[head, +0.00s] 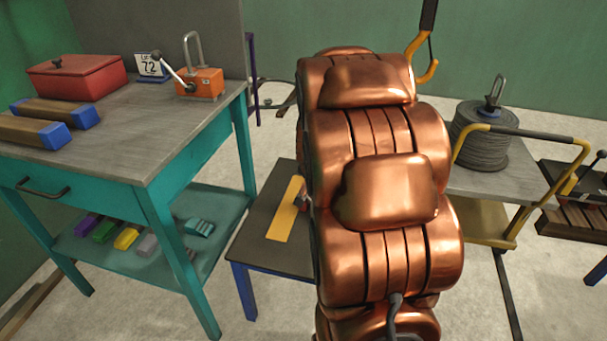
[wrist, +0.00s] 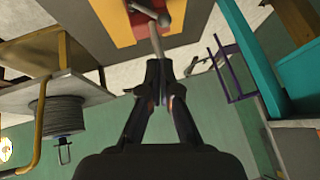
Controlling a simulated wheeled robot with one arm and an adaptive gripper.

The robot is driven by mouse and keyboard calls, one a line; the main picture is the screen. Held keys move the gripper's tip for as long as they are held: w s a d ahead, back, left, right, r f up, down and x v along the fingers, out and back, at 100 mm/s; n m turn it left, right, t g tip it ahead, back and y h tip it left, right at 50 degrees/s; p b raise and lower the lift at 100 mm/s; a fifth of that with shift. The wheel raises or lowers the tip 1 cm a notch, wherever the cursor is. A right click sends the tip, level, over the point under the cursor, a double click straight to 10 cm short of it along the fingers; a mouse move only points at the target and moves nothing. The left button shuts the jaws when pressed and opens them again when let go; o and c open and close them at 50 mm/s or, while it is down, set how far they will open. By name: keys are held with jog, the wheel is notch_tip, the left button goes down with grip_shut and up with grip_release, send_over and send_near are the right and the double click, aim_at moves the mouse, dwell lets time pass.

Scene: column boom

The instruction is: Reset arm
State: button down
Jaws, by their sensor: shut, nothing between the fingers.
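My copper-coloured arm fills the middle of the head view and hides my gripper there. In the wrist view my gripper (wrist: 158,70) is shut and empty, its dark fingertips pointing up the picture. A grey lever (wrist: 155,30) with a rounded end shows just beyond the fingertips, over a red and yellow patch. I cannot tell whether the fingertips touch it. In the head view a yellow plate (head: 285,210) lies on a low dark table (head: 258,232), partly hidden by my arm; the plate also shows in the wrist view (wrist: 112,20).
A teal workbench (head: 120,140) at left bears a red box (head: 77,78), blue-ended bars (head: 35,132) and an orange lever block (head: 200,84). At right a cable spool (head: 480,138) sits on a yellow-framed cart (head: 475,185). A yellow hook (head: 428,70) hangs behind my arm. Floor shows between them.

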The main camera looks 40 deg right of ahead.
jog(key=s+a+n+g+y, duration=0.1)
jog(key=s+a+n+y, duration=0.15)
jog(key=a, duration=0.75)
jog(key=s+a+n+g+y, duration=0.2)
jog(key=s+a+n, duration=0.2)
jog(key=a, duration=0.7)
jog(key=s+a+r+n+g, duration=0.25)
jog(key=s+a, duration=0.25)
jog(key=s, duration=0.5)
jog(key=s+a+r+n+g, duration=0.1)
jog(key=s+a+n+g, duration=0.3)
jog(key=s, duration=0.7)
notch_tip(320, 180, up, 25)
jog(key=t+p, duration=0.2)
jog(key=p, duration=2.1)
jog(key=shift+s+a+f+m+p, duration=0.2)
jog(key=shift+s+a+m+p, duration=0.1)
jog(key=shift+m, duration=0.1)
